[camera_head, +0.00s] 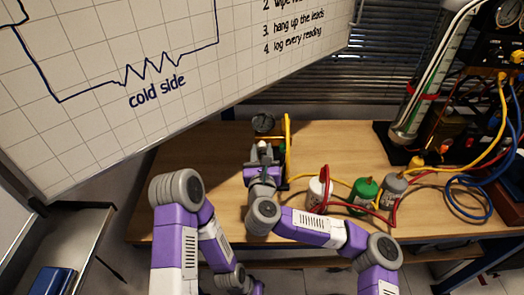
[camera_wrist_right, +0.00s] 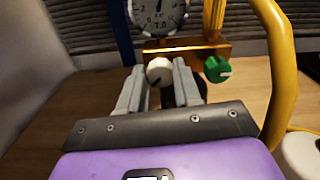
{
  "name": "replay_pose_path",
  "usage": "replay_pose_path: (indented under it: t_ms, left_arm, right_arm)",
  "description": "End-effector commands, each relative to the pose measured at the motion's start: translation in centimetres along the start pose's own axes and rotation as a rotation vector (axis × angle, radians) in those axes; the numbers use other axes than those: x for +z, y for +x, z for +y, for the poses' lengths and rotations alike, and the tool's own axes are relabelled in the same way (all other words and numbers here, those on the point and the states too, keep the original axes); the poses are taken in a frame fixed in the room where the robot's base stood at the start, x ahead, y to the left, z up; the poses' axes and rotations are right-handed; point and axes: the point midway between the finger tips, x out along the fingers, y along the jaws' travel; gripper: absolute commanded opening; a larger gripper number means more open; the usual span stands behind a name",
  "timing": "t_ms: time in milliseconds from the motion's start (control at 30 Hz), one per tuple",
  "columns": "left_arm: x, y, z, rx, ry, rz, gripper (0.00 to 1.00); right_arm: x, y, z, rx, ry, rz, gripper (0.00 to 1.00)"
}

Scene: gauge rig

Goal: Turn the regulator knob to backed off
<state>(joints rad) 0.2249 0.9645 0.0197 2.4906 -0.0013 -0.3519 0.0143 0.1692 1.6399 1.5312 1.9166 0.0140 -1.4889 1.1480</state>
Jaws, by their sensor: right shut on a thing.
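The regulator rig stands on the wooden bench, with a round dial gauge (camera_wrist_right: 158,14) above a brass-coloured block (camera_wrist_right: 190,50); the gauge also shows in the head view (camera_head: 263,122). A whitish regulator knob (camera_wrist_right: 158,71) with a dark pointer line sits at the block's front. My right gripper (camera_wrist_right: 159,80) is shut on this knob, one grey finger on each side; in the head view the gripper (camera_head: 263,154) largely hides it. A green knob (camera_wrist_right: 217,69) is just right of the fingers. My left gripper is outside the head view; only its arm shows.
A yellow hose (camera_wrist_right: 284,70) arches close on the rig's right. The bench left of the rig is clear.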

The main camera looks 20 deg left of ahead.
Motion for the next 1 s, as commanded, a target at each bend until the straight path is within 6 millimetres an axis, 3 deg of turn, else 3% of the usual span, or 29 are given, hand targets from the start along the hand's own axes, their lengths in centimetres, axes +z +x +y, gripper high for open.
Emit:
replay_pose_path:
  t_ms: [500, 1000]
  left_arm:
    - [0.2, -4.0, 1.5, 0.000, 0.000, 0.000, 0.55]
    - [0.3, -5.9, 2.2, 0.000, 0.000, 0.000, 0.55]
  right_arm:
    - [0.4, 0.0, 0.0, -0.002, -0.429, -0.002, 0.03]
    - [0.2, 0.0, 0.2, -0.003, -0.905, -0.004, 0.03]
